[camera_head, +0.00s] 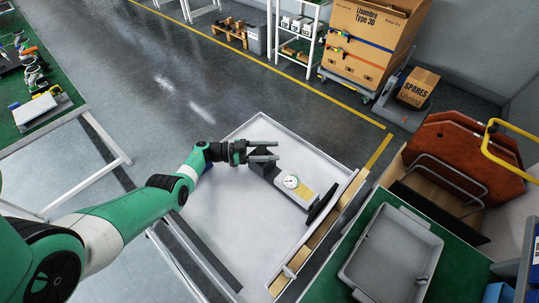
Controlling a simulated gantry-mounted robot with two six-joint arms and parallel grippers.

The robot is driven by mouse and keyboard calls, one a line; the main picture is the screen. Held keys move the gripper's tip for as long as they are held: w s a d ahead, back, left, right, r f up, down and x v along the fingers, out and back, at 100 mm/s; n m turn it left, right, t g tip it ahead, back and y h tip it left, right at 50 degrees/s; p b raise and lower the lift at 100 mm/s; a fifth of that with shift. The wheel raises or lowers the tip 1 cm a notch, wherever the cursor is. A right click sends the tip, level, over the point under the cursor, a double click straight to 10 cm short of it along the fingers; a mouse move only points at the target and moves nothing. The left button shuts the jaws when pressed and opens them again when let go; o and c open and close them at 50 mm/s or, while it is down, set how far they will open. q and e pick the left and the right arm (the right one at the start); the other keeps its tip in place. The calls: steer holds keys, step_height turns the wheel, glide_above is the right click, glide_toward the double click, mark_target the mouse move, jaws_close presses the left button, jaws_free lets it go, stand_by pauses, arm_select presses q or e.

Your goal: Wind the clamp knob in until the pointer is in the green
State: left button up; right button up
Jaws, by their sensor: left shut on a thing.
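The clamp fixture lies on the white table (215,232). It has a dark block (264,170) at its far left end, a grey body with a yellow patch (303,193), and a round white dial (291,182). The dial is too small to read the pointer or any green zone. My left gripper (264,151) is at the dark block end, its two fingers reaching right, shut on what seems to be the clamp knob. The knob itself is hidden by the fingers. My right gripper is not in view.
A black panel (322,204) stands right of the dial, near a wooden rail (318,232) along the table's right edge. Beyond it is a grey tray (397,254) on a green surface.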

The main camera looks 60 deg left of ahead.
arm_select(q)
steer(key=shift+s+d+m+g+h+b, duration=0.1)
steer(key=shift+d+m+g+h+b, duration=0.15)
steer(key=shift+m+g+h+b, duration=0.7)
steer(key=shift+t, duration=0.25)
steer(key=o, duration=1.4)
steer(key=shift+c, duration=0.2)
steer(key=b+v, duration=0.1)
steer(key=v, duration=0.6)
steer(key=shift+s+a, duration=0.2)
